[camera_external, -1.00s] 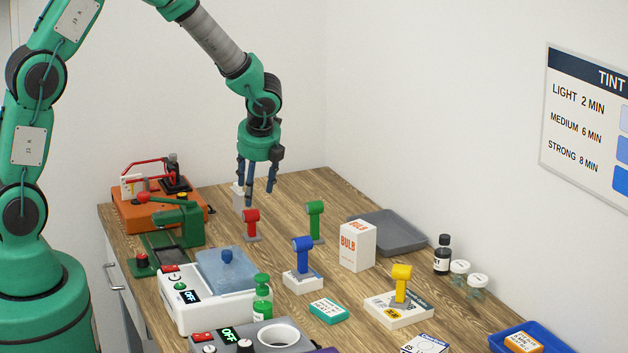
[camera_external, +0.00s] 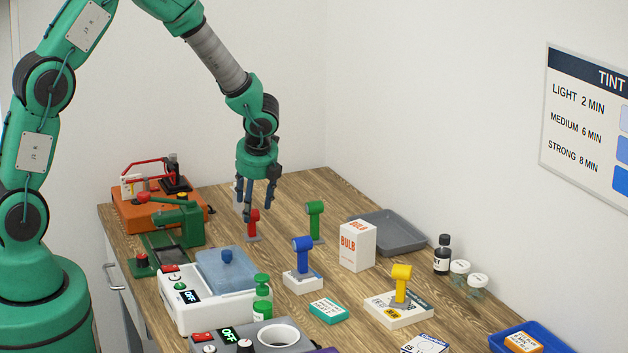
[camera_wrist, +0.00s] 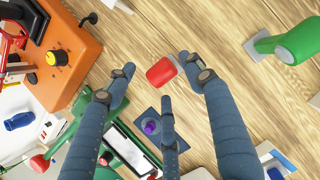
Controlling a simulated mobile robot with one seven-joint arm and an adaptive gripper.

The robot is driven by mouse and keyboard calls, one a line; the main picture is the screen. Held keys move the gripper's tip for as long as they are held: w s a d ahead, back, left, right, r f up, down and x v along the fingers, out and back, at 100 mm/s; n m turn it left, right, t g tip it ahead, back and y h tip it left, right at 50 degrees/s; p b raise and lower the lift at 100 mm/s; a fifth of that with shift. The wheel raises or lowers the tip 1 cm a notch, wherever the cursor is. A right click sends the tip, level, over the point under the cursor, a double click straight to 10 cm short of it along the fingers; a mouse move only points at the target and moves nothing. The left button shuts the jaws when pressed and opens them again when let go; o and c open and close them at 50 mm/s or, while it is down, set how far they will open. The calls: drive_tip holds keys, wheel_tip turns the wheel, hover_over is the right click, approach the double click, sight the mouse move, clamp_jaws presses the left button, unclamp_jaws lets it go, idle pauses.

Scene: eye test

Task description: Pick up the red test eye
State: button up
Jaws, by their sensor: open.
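The red test eye (camera_external: 254,221) stands upright on its small grey base on the wooden table, left of the green test eye (camera_external: 315,220). My three-fingered gripper (camera_external: 254,206) is open and points down just above it; one finger overlaps its left side in the external view. In the wrist view the red head (camera_wrist: 161,71) shows between the spread fingertips, nearest the right-hand one. I see no finger closed on it, and whether one touches it I cannot tell. Its base is mostly hidden in the wrist view.
A blue test eye (camera_external: 303,257) and a yellow one (camera_external: 401,283) stand nearer the front. A green press-like device (camera_external: 180,222) and an orange device (camera_external: 139,212) are to the left. A bulb box (camera_external: 357,246) and grey tray (camera_external: 398,230) are to the right.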

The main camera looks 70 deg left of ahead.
sight(251, 224)
drive_tip(key=shift+b+x, duration=0.35)
drive_tip(key=shift+x, duration=1.4)
drive_tip(key=shift+c, duration=0.5)
drive_tip(key=c, duration=1.2)
